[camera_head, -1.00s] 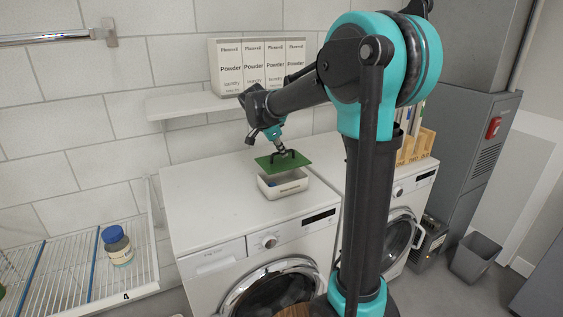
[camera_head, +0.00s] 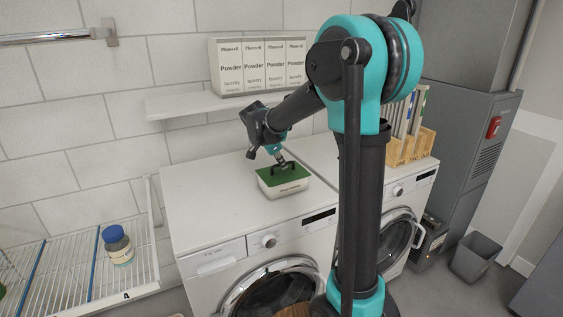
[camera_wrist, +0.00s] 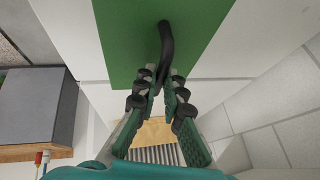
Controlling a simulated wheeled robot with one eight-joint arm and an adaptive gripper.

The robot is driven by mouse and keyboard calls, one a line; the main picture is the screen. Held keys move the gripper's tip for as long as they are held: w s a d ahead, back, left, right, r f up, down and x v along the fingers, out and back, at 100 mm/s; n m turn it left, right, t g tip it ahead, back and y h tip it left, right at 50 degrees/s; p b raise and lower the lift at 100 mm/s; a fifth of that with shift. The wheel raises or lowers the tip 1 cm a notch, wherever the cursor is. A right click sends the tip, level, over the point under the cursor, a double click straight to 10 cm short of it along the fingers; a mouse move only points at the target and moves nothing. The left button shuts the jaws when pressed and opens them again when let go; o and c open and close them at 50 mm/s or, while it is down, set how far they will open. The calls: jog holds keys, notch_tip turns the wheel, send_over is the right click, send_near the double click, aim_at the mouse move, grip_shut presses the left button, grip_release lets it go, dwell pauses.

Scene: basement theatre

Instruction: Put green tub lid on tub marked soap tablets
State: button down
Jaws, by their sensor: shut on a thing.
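The green tub lid (camera_head: 270,176) is a flat green plate with a black handle. It lies at the top of the white tub (camera_head: 285,190), which stands on the left washing machine and has small dark lettering on its front. In the head view the lid seems to be at the tub's rim; I cannot tell if it is fully seated. My gripper (camera_head: 284,166) is above the lid, shut on its handle. In the wrist view the fingers (camera_wrist: 166,82) close around the black handle (camera_wrist: 166,45) over the green lid (camera_wrist: 130,40). The tub's inside is hidden.
A shelf with powder boxes (camera_head: 258,66) hangs behind the machines. A wooden rack (camera_head: 410,150) stands on the right machine. A blue-capped jar (camera_head: 117,246) sits on the wire rack (camera_head: 70,275) at left. The machine top (camera_head: 205,205) left of the tub is clear.

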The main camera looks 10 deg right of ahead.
jog(key=shift+f, duration=0.15)
jog(key=c, duration=1.6)
grip_release()
jog(key=shift+c, duration=0.2)
jog(key=shift+r, duration=0.2)
jog(key=v, duration=1.3)
jog(key=s+d+f+n+y, duration=0.1)
jog(key=s+d+f+n, duration=0.2)
jog(key=s+f+n, duration=0.2)
jog(key=s+d+f+n+y, duration=0.2)
jog(key=s+f+n, duration=0.3)
jog(key=s+f, duration=0.6)
jog(key=s+d+f+n+y, duration=0.1)
jog(key=s+d+f+n, duration=0.3)
jog(key=s+f, duration=0.4)
jog(key=shift+s+f+n+y, duration=0.35)
jog(key=shift+s+n, duration=0.25)
jog(key=shift+s, duration=0.3)
